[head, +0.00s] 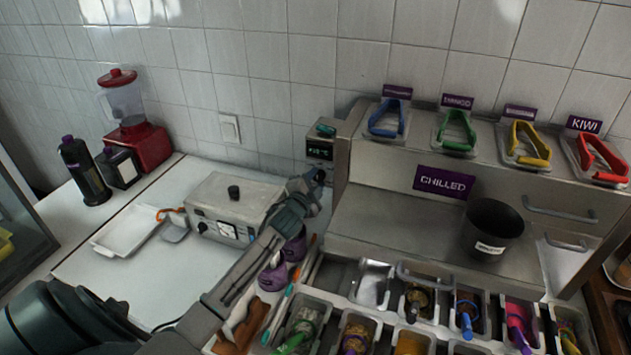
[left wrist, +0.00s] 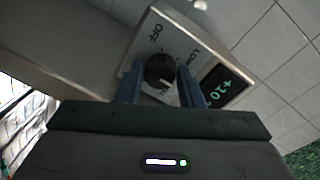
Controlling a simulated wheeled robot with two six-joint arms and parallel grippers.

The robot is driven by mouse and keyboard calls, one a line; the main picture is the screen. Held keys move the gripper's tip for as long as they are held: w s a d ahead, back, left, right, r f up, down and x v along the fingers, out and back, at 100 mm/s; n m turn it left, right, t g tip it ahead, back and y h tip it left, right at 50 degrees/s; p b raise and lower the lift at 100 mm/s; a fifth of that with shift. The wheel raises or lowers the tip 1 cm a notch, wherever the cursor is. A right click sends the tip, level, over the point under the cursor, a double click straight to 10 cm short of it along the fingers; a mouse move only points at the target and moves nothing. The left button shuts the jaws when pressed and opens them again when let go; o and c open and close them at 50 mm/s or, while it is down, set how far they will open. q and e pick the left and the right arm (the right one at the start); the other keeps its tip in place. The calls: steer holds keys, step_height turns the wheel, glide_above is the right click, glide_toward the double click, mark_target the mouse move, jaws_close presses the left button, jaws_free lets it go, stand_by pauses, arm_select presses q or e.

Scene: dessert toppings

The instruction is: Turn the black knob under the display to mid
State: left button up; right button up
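The black knob (left wrist: 160,70) is on a metal panel in the left wrist view, next to a lit display (left wrist: 222,88). "OFF" and "LOW" are printed around it; other marks are partly hidden. A pale line shows on the knob's lower part. In the head view the display (head: 319,151) is on the post left of the chilled counter, and my gripper hides the knob below it. My left gripper (head: 318,178) has its two blue fingers (left wrist: 160,82) on either side of the knob. I cannot tell whether they press on it. My right gripper is not in view.
Topping pans stand in front. A box-shaped appliance (head: 232,198) with its own black knob is left of the gripper. A tiled wall is behind.

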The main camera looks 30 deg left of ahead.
arm_select(q)
steer(key=o, duration=0.3)
steer(key=shift+s, duration=0.1)
steer(key=shift+s+f, duration=0.1)
steer(key=shift+s, duration=0.2)
steer(key=b+v, duration=0.4)
steer(key=v, duration=0.6)
